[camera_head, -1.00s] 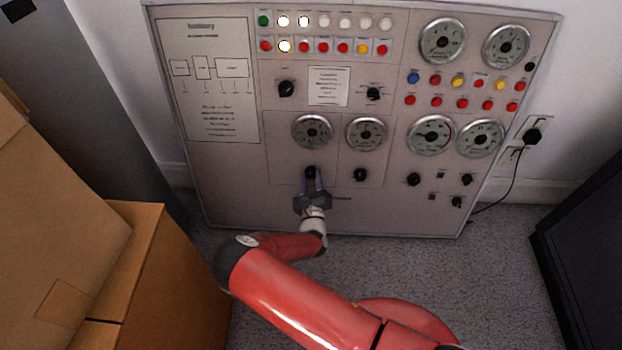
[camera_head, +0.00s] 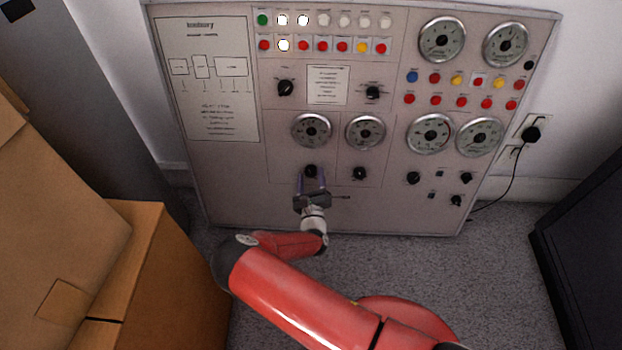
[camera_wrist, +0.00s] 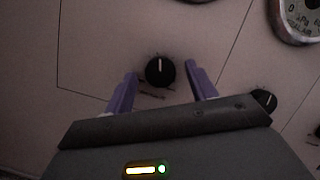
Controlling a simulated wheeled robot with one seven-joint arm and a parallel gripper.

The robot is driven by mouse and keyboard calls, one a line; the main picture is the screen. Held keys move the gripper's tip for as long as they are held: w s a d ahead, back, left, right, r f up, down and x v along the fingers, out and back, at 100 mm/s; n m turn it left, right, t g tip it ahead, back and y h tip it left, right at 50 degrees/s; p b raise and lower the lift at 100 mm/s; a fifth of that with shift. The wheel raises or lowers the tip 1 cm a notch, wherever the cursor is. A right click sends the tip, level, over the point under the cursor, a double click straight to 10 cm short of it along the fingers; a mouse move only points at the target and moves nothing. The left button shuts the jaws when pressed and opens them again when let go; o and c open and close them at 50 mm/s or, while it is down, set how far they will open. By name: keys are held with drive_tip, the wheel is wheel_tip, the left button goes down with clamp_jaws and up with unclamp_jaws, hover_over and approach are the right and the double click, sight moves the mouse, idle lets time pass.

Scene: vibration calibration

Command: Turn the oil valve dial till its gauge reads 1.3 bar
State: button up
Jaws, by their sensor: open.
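A black dial (camera_head: 311,171) sits low on the panel, under a round gauge (camera_head: 311,131); the gauge's reading is too small to tell. In the wrist view the dial (camera_wrist: 160,71) has a white mark pointing up. Its label is too blurred to read, so I cannot tell whether it is the oil valve. My gripper (camera_head: 312,182) is open in front of this dial, and in the wrist view its two purple fingers (camera_wrist: 160,76) stand on either side of it with gaps. Nothing is held.
A second dial (camera_head: 360,173) is close to the right, under its own gauge (camera_head: 366,131). More gauges, knobs and lit buttons cover the panel (camera_head: 240,207). Cardboard boxes (camera_head: 150,270) stand at the left, and a dark cabinet (camera_head: 585,255) at the right.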

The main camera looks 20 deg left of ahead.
drive_tip(key=r+v, duration=0.1)
drive_tip(key=v, duration=0.6)
drive_tip(key=shift+s+d+f, duration=0.15)
drive_tip(key=shift+s+f, duration=0.2)
drive_tip(key=shift+f, duration=0.15)
drive_tip(key=w+d+r+m+h, duration=0.5)
drive_tip(key=d+r+m+h, duration=0.6)
drive_tip(key=r+m+h, duration=0.2)
drive_tip(key=s+d+r+m+g+h, duration=0.2)
drive_tip(key=d+r+m+g+h, duration=0.1)
drive_tip(key=d+r+m+g, duration=0.4)
drive_tip(key=s+d+r+m+g+h, duration=0.3)
drive_tip(key=d+r+m+g+h, duration=0.15)
drive_tip(key=d+m, duration=0.45)
drive_tip(key=s+d+r+m+g+y, duration=0.6)
drive_tip(key=s+d+r+m+y, duration=0.1)
drive_tip(key=s+m, duration=0.25)
drive_tip(key=s+a+r+m+t+y, duration=0.3)
drive_tip(key=s+r+m+t+y, duration=0.1)
drive_tip(key=s+r+m+y, duration=0.3)
drive_tip(key=shift+s+r+t, duration=0.35)
drive_tip(key=shift+s+r, duration=1.05)
drive_tip(key=shift+s, duration=0.7)
